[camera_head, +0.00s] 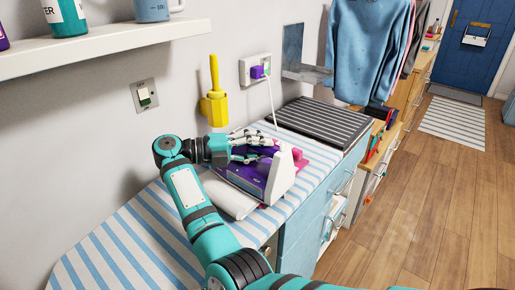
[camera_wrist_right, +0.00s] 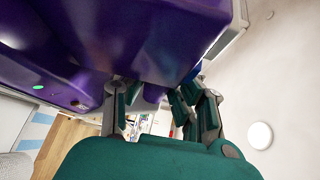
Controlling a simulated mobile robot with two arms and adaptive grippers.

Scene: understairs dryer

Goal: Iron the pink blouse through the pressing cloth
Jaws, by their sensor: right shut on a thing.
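The purple and white iron (camera_head: 252,178) is at the striped ironing board (camera_head: 150,228), with its white end towards the right. My right gripper (camera_head: 262,147) is shut on the iron at its upper part, and the fingers partly cover it. In the right wrist view the iron's purple body (camera_wrist_right: 130,35) fills the top, with a green light on it, close above the fingers (camera_wrist_right: 162,105). A small pink patch (camera_head: 299,158) shows just behind the iron, perhaps the blouse. A white folded or rolled thing (camera_head: 232,199) lies in front; I cannot tell whether it is the pressing cloth. My left gripper is out of view.
A wall socket (camera_head: 255,70) holds a purple plug with a white cord running down to the board. A yellow holder (camera_head: 214,108) is on the wall. A dark ribbed mat (camera_head: 318,122) lies beyond the board. A shelf (camera_head: 100,48) overhangs at upper left. Floor is clear at right.

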